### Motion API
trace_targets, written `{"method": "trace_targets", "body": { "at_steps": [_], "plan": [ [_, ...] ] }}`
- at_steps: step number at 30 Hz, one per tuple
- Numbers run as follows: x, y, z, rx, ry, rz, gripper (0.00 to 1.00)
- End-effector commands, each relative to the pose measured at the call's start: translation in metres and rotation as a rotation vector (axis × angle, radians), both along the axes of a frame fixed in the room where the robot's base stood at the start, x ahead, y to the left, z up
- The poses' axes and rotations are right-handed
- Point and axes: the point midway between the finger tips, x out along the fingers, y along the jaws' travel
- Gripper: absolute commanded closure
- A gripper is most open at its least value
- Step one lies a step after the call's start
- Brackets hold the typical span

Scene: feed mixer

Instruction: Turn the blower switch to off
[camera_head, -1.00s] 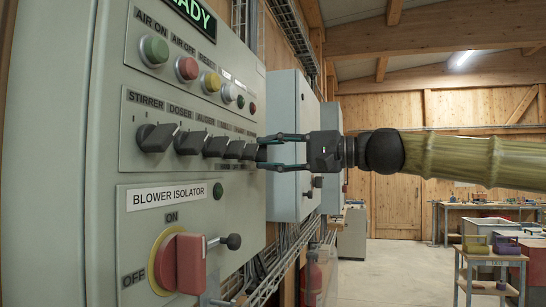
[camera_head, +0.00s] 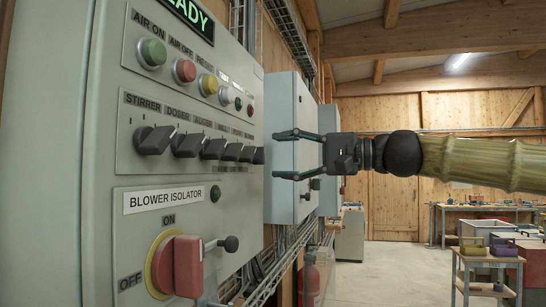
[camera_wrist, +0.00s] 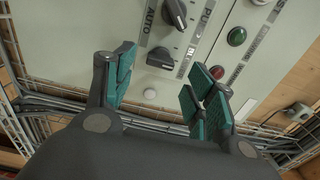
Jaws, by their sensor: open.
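A panel carries a row of black rotary knobs. Below is a plate reading "BLOWER ISOLATOR" (camera_head: 170,200) over a red handle (camera_head: 187,266) on a yellow disc, with ON above and OFF at left. My gripper (camera_head: 274,155) is open and empty, just right of the row's far end. In the wrist view, two black knobs (camera_wrist: 175,14) (camera_wrist: 160,58) show beyond the open fingers (camera_wrist: 164,88).
Push buttons (camera_head: 152,53) line the panel above the knobs. A black ball-ended lever (camera_head: 230,243) sticks out beside the isolator. A grey cabinet (camera_head: 293,140) stands behind my gripper. Cable trays run below the panel.

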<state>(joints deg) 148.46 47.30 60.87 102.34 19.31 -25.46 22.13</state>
Motion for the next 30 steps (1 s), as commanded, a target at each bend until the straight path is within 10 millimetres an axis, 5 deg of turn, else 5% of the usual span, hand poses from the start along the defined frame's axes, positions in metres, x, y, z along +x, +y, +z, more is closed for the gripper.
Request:
{"method": "trace_targets", "body": {
  "at_steps": [12,30],
  "plan": [
    [-0.021,-0.067,0.001,0.001,-0.001,-0.002,0.45],
    [-0.026,-0.081,0.0,0.0,0.0,0.0,0.45]
  ]
}}
